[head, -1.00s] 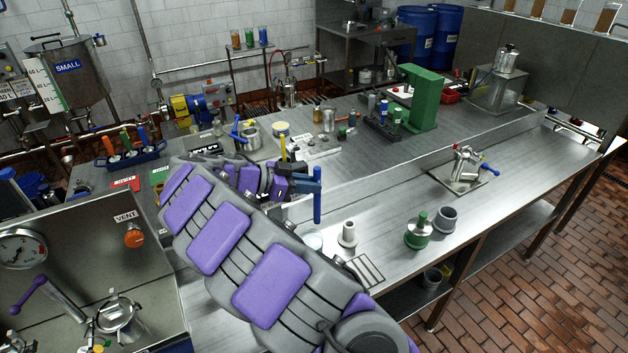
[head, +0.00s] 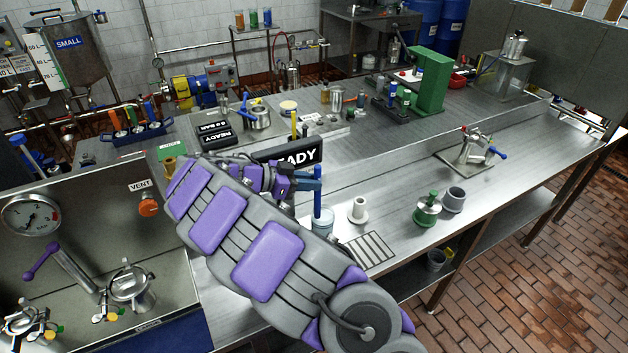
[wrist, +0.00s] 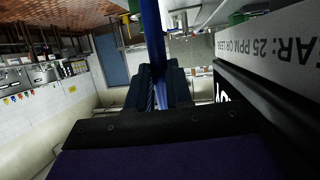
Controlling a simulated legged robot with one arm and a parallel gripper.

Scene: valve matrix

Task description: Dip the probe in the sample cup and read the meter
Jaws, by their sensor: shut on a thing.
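My gripper (head: 306,182) is shut on the blue probe (head: 317,201), which hangs upright from it. The probe's lower end meets the rim area of a small pale cup (head: 322,225) on the steel bench; I cannot tell how deep it is inside. In the wrist view the blue probe (wrist: 151,35) runs between the dark fingers (wrist: 158,90). A pale panel with "25 PPM OR LESS" (wrist: 275,42) shows at the right there.
A white flanged post (head: 358,209) stands close right of the cup, above a slotted drain (head: 367,251).

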